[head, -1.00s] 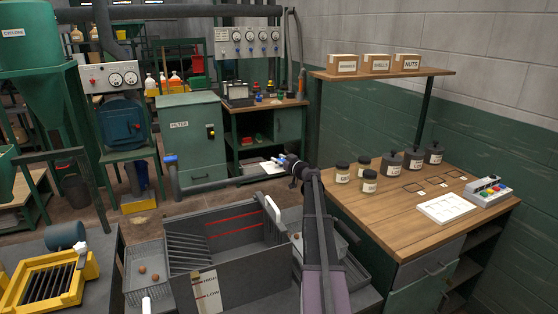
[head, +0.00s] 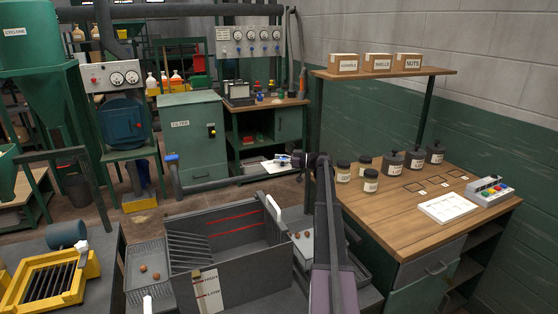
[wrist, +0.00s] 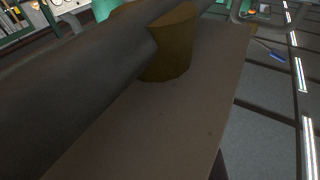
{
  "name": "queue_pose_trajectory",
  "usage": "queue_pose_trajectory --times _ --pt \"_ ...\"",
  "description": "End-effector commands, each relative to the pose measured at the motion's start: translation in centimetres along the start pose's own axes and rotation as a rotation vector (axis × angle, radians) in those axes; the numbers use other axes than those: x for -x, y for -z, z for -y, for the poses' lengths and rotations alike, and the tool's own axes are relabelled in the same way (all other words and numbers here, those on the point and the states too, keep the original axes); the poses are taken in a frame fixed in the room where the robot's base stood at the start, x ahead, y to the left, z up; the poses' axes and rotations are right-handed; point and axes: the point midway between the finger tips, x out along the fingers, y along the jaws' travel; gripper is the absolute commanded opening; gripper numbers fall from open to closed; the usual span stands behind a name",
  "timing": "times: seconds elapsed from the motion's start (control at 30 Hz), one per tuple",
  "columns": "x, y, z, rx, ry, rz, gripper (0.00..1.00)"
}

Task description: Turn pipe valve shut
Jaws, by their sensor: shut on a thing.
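My gripper (head: 281,161) is small in the head view, at the end of my raised arm, close to the grey pipe (head: 228,183). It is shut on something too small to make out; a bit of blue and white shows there. A blue handle (head: 171,157) tops the upright left end of this pipe, well left of my gripper in the picture. In the wrist view, a thick dark cylinder (wrist: 85,75) crosses close to the camera, with a brown rounded piece (wrist: 172,52) and a flat brownish surface (wrist: 165,130) beside it.
A grey open box (head: 225,263) with a slatted rack and wire baskets (head: 147,285) stand in front. A wooden bench (head: 405,215) with dark jars (head: 393,165) is at right. A green filter cabinet (head: 190,160) stands behind the pipe.

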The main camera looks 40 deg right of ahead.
Motion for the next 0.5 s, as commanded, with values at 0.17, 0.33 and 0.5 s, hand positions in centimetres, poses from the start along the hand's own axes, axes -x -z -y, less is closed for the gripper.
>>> queue_pose_trajectory --times 0.17,0.33,0.5 --pt "-0.07 0.05 -0.11 0.000 0.043 -0.002 0.02" --pt "-0.09 0.05 0.02 0.000 0.056 -0.002 0.02" --pt "-0.11 0.05 0.04 0.000 0.056 -0.002 0.02"
